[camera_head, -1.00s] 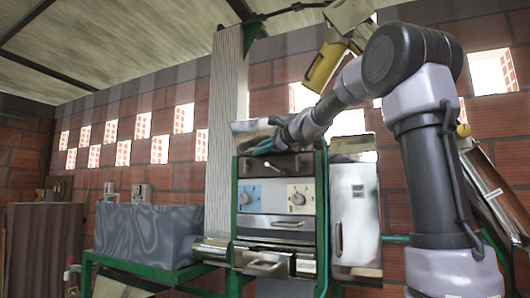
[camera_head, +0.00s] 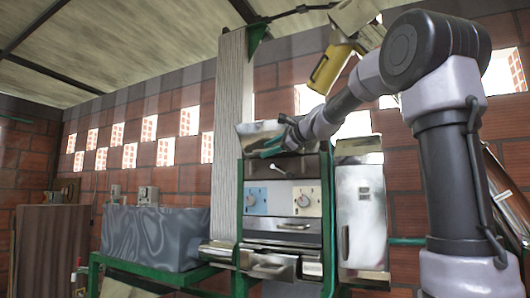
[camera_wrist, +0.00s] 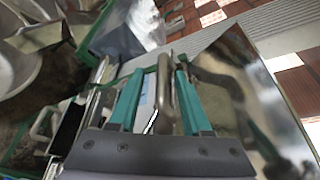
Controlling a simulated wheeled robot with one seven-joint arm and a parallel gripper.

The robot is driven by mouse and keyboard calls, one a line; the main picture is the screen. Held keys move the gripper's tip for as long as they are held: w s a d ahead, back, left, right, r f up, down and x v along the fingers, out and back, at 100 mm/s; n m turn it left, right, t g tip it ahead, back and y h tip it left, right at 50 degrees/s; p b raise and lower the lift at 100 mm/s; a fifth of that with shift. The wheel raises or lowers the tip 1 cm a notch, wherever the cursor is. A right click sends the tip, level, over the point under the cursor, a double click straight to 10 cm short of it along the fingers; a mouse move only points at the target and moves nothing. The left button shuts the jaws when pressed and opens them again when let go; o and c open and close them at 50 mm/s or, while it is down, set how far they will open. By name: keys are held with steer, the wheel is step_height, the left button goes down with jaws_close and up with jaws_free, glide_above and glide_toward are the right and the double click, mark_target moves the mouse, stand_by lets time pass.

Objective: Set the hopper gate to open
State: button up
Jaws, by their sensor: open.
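The machine front (camera_head: 258,222) stands in the middle of the head view, with a shiny metal hopper part (camera_head: 252,132) at its top. My gripper (camera_head: 272,149) is up against this top area, its teal fingers seen from the side. In the wrist view my gripper (camera_wrist: 158,76) is open, and a rounded metal bar handle (camera_wrist: 166,88) stands between its two teal fingers, nearer the right one. No firm grip shows. A small light lever (camera_head: 274,167) sits on a dark panel just below the gripper. Which part is the hopper gate, and its position, I cannot tell.
A shiny metal cabinet (camera_head: 361,215) stands right of the machine, and a grey tank (camera_head: 152,238) left. A pale post (camera_head: 228,130) rises behind. A yellow part (camera_head: 331,68) hangs above my arm.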

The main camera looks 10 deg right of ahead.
steer(key=v, duration=0.8)
steer(key=shift+s, duration=0.25)
steer(key=shift+d, duration=0.1)
steer(key=s+d+f+n+g+h, duration=0.1)
steer(key=s+f+n, duration=0.5)
steer(key=s+f, duration=0.6)
steer(key=s+d+f+n+g+h, duration=0.2)
steer(key=s+f+n+g+h, duration=0.2)
steer(key=s+f, duration=0.9)
step_height(320, 180, down, 4)
steer(key=n+h, duration=0.2)
steer(key=n, duration=0.1)
steer(key=shift+s+r+g, duration=0.2)
steer(key=shift+s+g, duration=0.05)
steer(key=shift+g, duration=0.05)
steer(key=shift+d, duration=0.1)
